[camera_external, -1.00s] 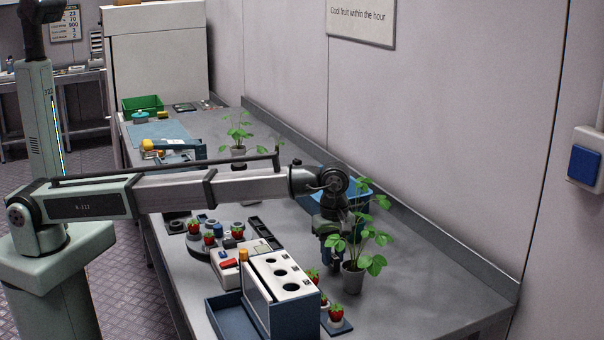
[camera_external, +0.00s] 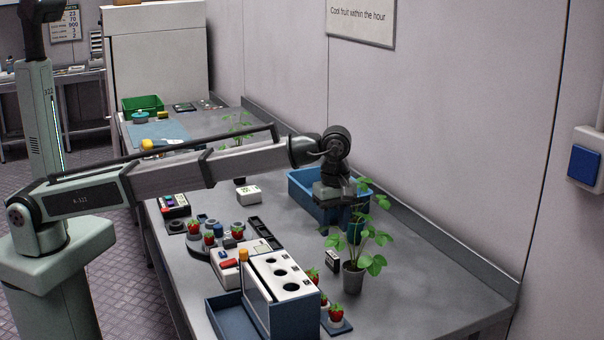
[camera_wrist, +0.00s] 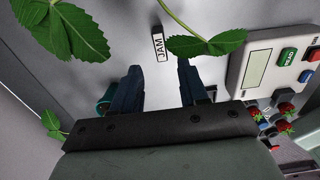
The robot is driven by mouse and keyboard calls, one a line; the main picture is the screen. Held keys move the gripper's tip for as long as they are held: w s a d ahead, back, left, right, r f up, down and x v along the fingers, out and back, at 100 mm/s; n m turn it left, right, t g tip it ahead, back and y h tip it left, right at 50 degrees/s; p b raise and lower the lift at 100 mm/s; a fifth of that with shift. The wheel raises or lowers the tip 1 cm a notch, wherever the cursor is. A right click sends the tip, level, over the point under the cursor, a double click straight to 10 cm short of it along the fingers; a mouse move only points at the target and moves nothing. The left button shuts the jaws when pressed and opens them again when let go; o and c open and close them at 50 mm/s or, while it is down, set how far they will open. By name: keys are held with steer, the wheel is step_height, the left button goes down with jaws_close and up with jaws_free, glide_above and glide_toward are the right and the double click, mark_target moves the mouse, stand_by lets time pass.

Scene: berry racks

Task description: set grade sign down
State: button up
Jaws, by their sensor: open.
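The grade sign, a small dark-edged block with a white face, stands on the grey bench (camera_external: 420,275) just left of a potted strawberry plant (camera_external: 353,277). Leaves partly hide the gripper in the outside view.
The plant's leaves (camera_wrist: 75,35) come close to my fingers. A blue crate (camera_external: 305,185) stands behind the gripper. A blue-and-white rack with holes (camera_external: 285,302) and several strawberries stand in front. A device with coloured buttons (camera_wrist: 262,65) is at the right. The bench's right end is clear.

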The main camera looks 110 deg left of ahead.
steer(key=shift+r, duration=1.95)
